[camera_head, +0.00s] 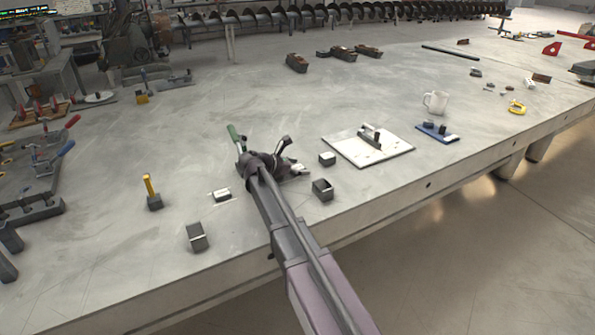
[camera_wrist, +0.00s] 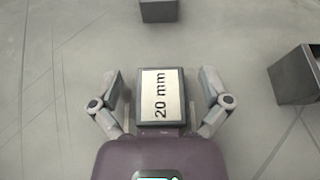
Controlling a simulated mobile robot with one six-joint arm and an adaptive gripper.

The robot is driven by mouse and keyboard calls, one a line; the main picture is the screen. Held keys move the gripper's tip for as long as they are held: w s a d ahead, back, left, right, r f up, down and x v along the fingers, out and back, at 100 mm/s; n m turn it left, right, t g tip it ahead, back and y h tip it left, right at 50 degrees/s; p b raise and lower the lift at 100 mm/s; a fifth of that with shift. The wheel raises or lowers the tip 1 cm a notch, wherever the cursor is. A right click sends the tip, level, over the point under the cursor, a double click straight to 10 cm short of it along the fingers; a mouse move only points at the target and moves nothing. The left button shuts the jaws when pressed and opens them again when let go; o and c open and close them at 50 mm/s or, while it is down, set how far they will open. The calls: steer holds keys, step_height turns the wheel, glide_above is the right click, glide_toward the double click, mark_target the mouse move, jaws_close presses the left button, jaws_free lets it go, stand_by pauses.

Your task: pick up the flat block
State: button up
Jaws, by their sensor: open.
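A dark grey block with a white label reading "20 mm" (camera_wrist: 160,98), which I take to be the flat block, lies on the table below my gripper. My gripper (camera_wrist: 160,88) is open, with one finger on each side of the block in the wrist view. I see gaps beside the block; I cannot tell how far the fingertips are above the table. In the head view my gripper (camera_head: 270,163) hangs over the front part of the table, and its wrist hides most of the spot beneath it.
A hollow dark block (camera_head: 323,189) stands right of my gripper; it shows in the wrist view (camera_wrist: 297,76). A small block (camera_head: 327,159) lies beyond it. More blocks (camera_head: 197,237) lie left. The table edge is near.

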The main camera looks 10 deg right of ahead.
jaws_close()
stand_by(0.3)
steer(key=shift+r, duration=0.1)
step_height(320, 180, up, 3)
steer(key=p, duration=0.2)
steer(key=shift+f+p, duration=0.2)
steer(key=shift+p, duration=0.2)
steer(key=s+a, duration=0.1)
steer(key=s, duration=0.4)
steer(key=s+a+r+p, duration=0.1)
steer(key=s, duration=0.4)
steer(key=s+a+r+p, duration=0.1)
steer(key=s, duration=0.4)
steer(key=shift+s+a+r, duration=0.1)
steer(key=shift+s+a, duration=0.2)
